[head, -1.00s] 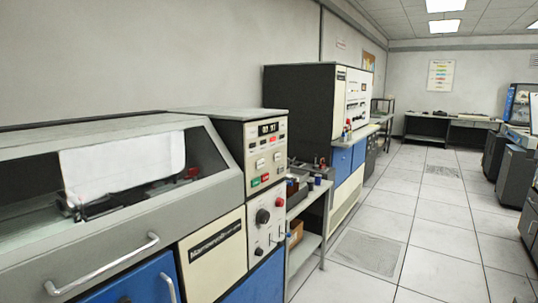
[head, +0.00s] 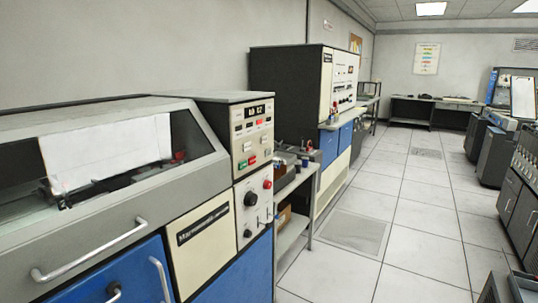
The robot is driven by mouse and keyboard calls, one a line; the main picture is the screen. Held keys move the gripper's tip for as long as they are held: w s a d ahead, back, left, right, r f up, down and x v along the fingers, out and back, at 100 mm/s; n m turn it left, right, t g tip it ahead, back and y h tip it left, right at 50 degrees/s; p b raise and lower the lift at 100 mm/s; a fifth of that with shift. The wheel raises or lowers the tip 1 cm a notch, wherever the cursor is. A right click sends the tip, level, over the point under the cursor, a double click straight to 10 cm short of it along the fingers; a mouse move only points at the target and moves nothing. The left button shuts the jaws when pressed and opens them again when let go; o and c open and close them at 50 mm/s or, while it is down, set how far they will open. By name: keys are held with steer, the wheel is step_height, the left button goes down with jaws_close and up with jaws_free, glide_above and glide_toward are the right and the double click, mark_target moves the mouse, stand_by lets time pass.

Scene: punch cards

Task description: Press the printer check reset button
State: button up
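The printer (head: 150,215) fills the left side of the head view, with a grey hood, a window showing white paper, and blue doors below. The labels are too small to read, so I cannot tell which is the check reset button. A lower panel (head: 254,212) carries a black knob and a red button. My gripper is not in view.
A small grey table (head: 293,184) with small items stands just past the printer. A tall dark-sided machine (head: 290,95) is behind it. Grey cabinets (head: 518,207) line the right side. The tiled aisle (head: 395,215) between is clear, with a vented floor tile (head: 350,231).

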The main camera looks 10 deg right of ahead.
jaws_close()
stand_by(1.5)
